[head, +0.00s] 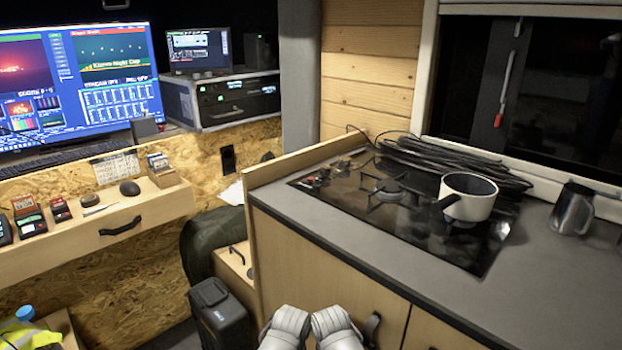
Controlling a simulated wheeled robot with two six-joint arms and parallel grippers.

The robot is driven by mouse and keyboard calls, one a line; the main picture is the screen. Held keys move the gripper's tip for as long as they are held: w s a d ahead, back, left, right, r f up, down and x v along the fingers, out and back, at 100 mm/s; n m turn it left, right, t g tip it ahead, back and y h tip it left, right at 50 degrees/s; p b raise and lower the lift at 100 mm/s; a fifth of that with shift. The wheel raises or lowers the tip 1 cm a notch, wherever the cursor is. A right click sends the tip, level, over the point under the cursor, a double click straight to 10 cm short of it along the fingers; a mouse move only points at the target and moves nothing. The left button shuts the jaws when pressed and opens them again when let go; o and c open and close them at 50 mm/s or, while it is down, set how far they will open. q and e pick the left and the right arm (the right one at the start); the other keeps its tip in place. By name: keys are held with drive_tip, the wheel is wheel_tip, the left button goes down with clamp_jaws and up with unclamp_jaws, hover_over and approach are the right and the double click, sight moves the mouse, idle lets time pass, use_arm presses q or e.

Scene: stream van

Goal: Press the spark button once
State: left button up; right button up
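The black glass hob (440,245) is set into the grey counter on the right. Its small controls (323,174) sit in a group at the hob's left end, with dark knobs and a touch of red. The spark button must be too small to tell apart from these controls at this distance. Two pale rounded parts of my own arms show at the bottom middle, in front of the cabinet and well short of the controls. No fingers of either gripper can be seen.
A white pot (468,197) with a dark handle stands on the hob. Black cables (455,165) lie coiled behind it. A metal jug (572,210) stands at the right. A low wooden edge (300,163) borders the counter's left side. A black case (220,315) stands on the floor.

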use_arm(q)
clamp_jaws()
idle(1.4)
